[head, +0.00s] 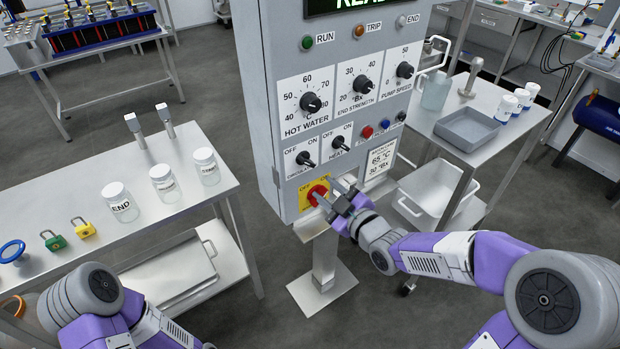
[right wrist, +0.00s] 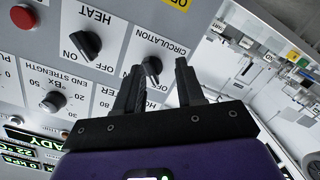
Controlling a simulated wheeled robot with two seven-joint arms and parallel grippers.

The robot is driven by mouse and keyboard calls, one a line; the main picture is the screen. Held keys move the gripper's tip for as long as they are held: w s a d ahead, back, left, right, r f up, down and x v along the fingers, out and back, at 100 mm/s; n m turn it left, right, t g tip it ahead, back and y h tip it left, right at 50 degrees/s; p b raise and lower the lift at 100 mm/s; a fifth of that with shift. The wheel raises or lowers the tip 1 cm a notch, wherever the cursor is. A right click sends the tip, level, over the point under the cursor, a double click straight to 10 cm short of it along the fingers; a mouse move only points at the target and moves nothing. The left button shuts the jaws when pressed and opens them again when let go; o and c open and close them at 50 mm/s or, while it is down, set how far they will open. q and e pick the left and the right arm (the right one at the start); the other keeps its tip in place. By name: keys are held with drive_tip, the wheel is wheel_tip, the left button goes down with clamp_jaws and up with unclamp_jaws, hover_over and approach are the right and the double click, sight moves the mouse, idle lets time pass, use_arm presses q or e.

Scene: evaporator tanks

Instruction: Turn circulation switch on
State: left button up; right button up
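The circulation switch (head: 305,158) is a black rotary knob on a white OFF/ON plate, low on the left of the grey control panel (head: 283,90). It also shows in the right wrist view (right wrist: 152,68), upside down. I cannot tell for sure which mark its pointer faces. My right gripper (head: 329,193) is open and empty, below the switch and in front of the yellow plate with the red knob (head: 318,190). In the right wrist view my two fingers (right wrist: 159,72) stand apart, with the circulation knob seen between their tips. No contact is clear. My left gripper is out of view.
The heat switch (head: 337,142) sits right beside the circulation switch. Three dials, including hot water (head: 311,102), are above; small buttons (head: 367,131) are to the right. A steel table (head: 90,190) with jars and padlocks stands left, a cart (head: 430,125) with a grey tray right.

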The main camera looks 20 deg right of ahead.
sight(308, 164)
drive_tip(key=w+a+r, duration=0.1)
drive_tip(key=w, duration=0.1)
drive_tip(key=w+a+r+n+b, duration=0.1)
drive_tip(key=w, duration=0.1)
drive_tip(key=w+a+r+n+t+b, duration=0.1)
drive_tip(key=w, duration=0.1)
drive_tip(key=shift+w+r+y, duration=0.2)
drive_tip(key=shift+r+y, duration=0.1)
drive_tip(key=shift+y, duration=0.1)
clamp_jaws()
